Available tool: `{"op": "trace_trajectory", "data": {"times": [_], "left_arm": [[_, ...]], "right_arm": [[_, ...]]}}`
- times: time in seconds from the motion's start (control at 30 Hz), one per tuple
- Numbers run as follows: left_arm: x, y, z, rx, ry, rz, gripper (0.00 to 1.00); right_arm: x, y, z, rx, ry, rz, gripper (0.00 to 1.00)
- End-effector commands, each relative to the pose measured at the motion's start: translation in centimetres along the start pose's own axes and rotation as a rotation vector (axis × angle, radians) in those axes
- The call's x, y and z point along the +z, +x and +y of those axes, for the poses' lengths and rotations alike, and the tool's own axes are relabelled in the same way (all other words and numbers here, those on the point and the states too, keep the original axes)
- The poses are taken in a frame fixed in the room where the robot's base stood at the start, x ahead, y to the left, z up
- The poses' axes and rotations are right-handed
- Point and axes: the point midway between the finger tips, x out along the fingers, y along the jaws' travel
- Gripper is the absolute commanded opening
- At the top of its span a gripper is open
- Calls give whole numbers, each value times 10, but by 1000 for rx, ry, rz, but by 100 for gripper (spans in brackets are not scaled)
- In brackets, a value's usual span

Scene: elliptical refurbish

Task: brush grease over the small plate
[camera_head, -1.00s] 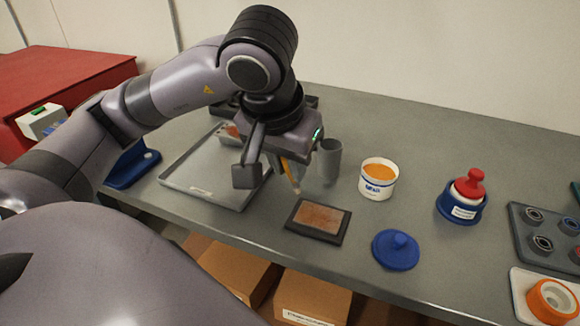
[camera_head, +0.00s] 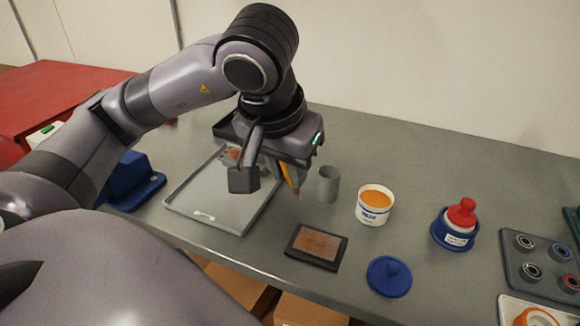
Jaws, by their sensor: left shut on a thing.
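The small plate (camera_head: 317,245) is a brownish, rusty-looking rectangle in a dark frame, lying flat near the front of the bench. My left gripper (camera_head: 284,178) is shut on a brush (camera_head: 291,181) with an orange-yellow handle. The brush points down, its pale tip above and behind the plate and apart from it. The gripper's own body hides part of the brush. A white tub (camera_head: 374,206) of orange grease stands open to the right of a grey cup (camera_head: 328,184). My right gripper is not in view.
A blue lid (camera_head: 389,277) lies right of the plate. A grey tray (camera_head: 215,212) is on the left. A blue pot with a red knob (camera_head: 457,224) and a dark tray of rings (camera_head: 545,265) stand to the right. A red cabinet (camera_head: 55,95) is at far left.

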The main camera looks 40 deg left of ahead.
Motion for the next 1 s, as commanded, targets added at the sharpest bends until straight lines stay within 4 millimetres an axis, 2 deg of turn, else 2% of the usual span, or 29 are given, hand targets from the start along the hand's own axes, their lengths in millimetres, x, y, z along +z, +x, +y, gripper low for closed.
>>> {"op": "trace_trajectory", "data": {"times": [0.47, 0.8, 1.0], "left_arm": [[0, 0, 0, 0, 0, 0, 0], [16, 1, 2, 0, 0, -40, 0], [16, 2, 2, -1, -1, -41, 0]], "right_arm": [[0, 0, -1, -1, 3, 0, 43], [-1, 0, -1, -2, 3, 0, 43], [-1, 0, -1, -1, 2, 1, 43]]}}
